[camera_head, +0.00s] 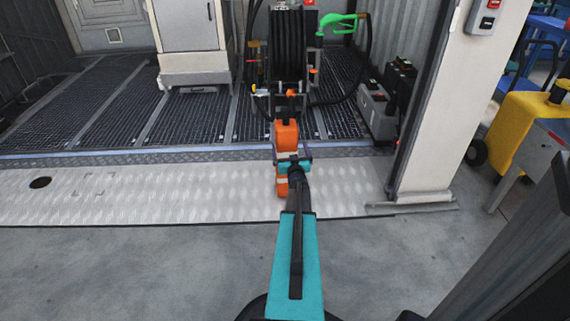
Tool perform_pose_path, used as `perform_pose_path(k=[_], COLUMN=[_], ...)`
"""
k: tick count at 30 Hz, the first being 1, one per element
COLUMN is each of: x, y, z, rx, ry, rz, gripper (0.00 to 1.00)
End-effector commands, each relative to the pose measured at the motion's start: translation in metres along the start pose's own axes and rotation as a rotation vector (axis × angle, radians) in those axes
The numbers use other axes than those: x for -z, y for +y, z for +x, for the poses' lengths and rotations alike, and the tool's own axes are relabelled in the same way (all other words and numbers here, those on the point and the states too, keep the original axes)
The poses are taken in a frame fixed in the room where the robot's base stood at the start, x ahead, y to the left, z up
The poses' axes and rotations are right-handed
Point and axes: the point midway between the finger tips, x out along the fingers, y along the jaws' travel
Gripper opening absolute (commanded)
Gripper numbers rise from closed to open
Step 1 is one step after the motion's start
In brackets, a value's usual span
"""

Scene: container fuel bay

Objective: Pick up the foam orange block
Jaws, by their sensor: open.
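An orange block (286,135) stands out beyond the end of my arm, near the front of the bay and below the hose reel. More orange with a pale band (281,187) shows below my gripper; I cannot tell whether it is the same block. My gripper (291,158), dark with teal parts, is open and overlaps the orange in the picture. It hides the middle of the orange. I cannot tell whether the fingers are around the block or touch it.
A black hose reel (287,50) with a green nozzle (341,22) stands behind. Grey boxes (378,108) stand right of it, beside a white post (440,110). A white cabinet (189,40) is at the back left. A yellow machine (520,125) is at right. The metal threshold (130,195) is clear at left.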

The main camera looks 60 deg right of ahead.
Motion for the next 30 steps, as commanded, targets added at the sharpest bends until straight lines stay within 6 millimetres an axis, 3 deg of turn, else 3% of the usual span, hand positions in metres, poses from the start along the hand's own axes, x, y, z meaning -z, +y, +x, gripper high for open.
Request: perform_pose_path(k=[6,22,30], x=[-0.002,-0.001,-0.006], y=[0.0,0.0,-0.004], z=[0.021,0.026,0.045], rx=[0.0,0.0,0.001], ry=[0.0,0.0,0.002], rz=[0.001,0.0,0.0], gripper=[1.0,1.0,1.0])
